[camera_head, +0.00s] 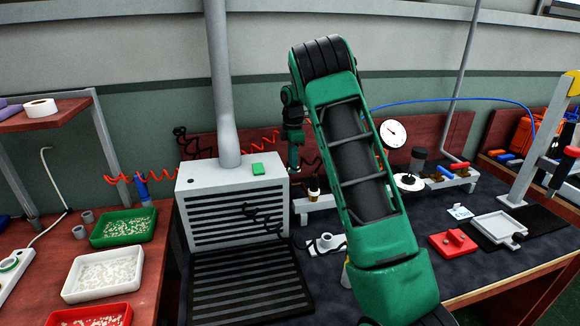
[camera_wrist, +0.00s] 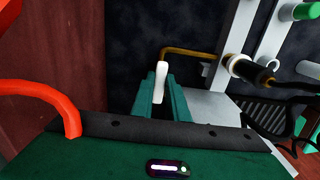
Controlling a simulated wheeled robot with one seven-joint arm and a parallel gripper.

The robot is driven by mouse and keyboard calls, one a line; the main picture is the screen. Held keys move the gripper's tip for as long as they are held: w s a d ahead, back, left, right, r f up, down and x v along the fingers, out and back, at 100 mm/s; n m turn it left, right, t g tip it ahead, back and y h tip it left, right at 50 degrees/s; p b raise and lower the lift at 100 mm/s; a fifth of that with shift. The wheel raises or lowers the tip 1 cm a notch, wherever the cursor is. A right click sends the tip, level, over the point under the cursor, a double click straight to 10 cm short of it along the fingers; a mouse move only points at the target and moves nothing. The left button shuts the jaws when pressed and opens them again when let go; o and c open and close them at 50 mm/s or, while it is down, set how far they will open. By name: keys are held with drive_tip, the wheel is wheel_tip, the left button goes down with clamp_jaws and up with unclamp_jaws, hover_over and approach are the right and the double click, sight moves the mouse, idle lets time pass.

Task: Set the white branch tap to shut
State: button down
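A white tap lever (camera_wrist: 161,78) shows in the wrist view, at the end of a bent brass-coloured pipe (camera_wrist: 190,51). My gripper (camera_wrist: 161,92) has its two green fingers on either side of the lever, with the lever's lower part between them. The gap is narrow, and I cannot tell whether the fingers press on the lever. In the head view my own arm stands in front of this part of the bench and I cannot make out the lever there.
A black cylinder with a brass end (camera_wrist: 250,72) and a grey rail lie right of the lever. A red-orange hose (camera_wrist: 50,95) curves at left. In the head view, a grey vented box (camera_head: 235,205) stands left of my arm, and a pressure gauge (camera_head: 393,133) at right.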

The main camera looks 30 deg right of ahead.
drive_tip(key=shift+w+r+m, duration=0.1)
drive_tip(key=shift+m, duration=0.2)
drive_tip(key=m, duration=0.3)
drive_tip(key=s+a+m, duration=0.1)
drive_tip(key=m, duration=0.2)
drive_tip(key=a+m, duration=0.1)
drive_tip(key=m, duration=0.2)
drive_tip(key=shift+s+m, duration=0.4)
drive_tip(key=shift+a+m, duration=0.3)
drive_tip(key=shift+m, duration=0.95)
drive_tip(key=shift+a+m, duration=0.35)
drive_tip(key=shift+m, duration=0.85)
drive_tip(key=shift+a+m, duration=0.3)
drive_tip(key=shift+m, duration=0.95)
drive_tip(key=c, duration=1.7)
unclamp_jaws()
drive_tip(key=shift+s, duration=0.1)
